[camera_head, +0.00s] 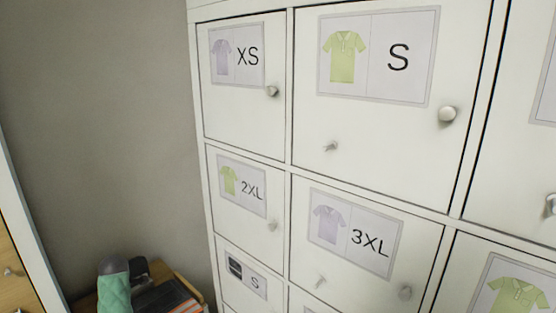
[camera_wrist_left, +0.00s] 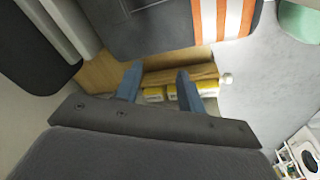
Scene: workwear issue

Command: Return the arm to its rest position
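My left gripper (camera_wrist_left: 159,72) shows in the left wrist view. Its two blue fingers stand apart with nothing held between them. Beyond them are a wooden edge and several small yellow-and-white items (camera_wrist_left: 180,92). Neither gripper shows in the head view, and my right gripper is in no view. The arm's overall pose cannot be seen.
A white locker cabinet (camera_head: 240,145) with knobbed doors and shirt-size labels fills the head view's right. At lower left, a teal item (camera_head: 114,292), dark items and an orange-striped piece (camera_head: 186,306) rest on a wooden surface. Dark-grey cloth (camera_wrist_left: 150,28) lies close beyond the left fingers.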

